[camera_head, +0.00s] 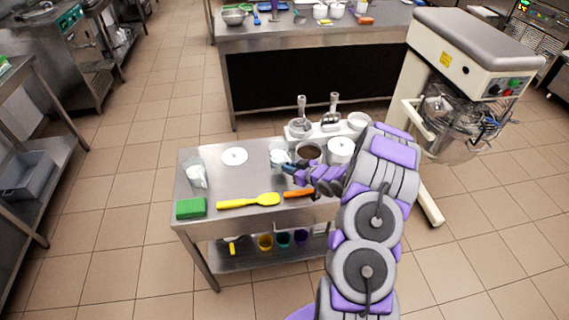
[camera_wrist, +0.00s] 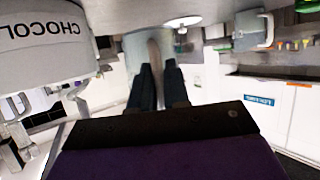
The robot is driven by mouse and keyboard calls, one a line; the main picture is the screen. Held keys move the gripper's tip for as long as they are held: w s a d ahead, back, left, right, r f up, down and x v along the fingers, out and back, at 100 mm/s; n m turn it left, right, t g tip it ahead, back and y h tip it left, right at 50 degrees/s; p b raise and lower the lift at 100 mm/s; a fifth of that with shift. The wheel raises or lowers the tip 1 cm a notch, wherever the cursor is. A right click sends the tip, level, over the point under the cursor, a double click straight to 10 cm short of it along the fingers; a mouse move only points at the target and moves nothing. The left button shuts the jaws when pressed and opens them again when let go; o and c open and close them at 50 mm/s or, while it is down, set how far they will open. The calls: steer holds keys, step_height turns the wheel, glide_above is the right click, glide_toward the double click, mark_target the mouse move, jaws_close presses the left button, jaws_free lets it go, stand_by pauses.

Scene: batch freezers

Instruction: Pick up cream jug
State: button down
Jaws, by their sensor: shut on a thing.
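A small pale jug with white contents, the cream jug (camera_head: 278,156), is at the middle of the steel table (camera_head: 222,177), beside a tub with dark contents. My gripper (camera_head: 289,168) reaches it from the right and is shut on it. In the wrist view, my gripper (camera_wrist: 158,68) has its dark fingers on either side of a narrow pale strip of the jug (camera_wrist: 154,48), apparently its handle. I cannot tell whether the jug's base touches the table. A similar white-filled jug (camera_head: 196,176) stands at the table's left.
A dark-filled tub (camera_head: 308,153) and a white-lidded tub (camera_head: 341,149) stand close right of the jug. A white plate (camera_head: 234,156), green sponge (camera_head: 190,208), yellow spatula (camera_head: 250,201) and orange-handled tool (camera_head: 298,193) lie around. A mixer (camera_head: 470,75) stands right. Floor on the left is clear.

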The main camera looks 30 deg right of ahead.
steer(key=s+d+r+p, duration=0.1)
steer(key=s+d, duration=0.2)
steer(key=s, duration=0.8)
steer(key=shift+s+d+p, duration=0.2)
steer(key=shift+s+p, duration=0.1)
steer(key=shift+p, duration=0.1)
steer(key=shift+r, duration=0.15)
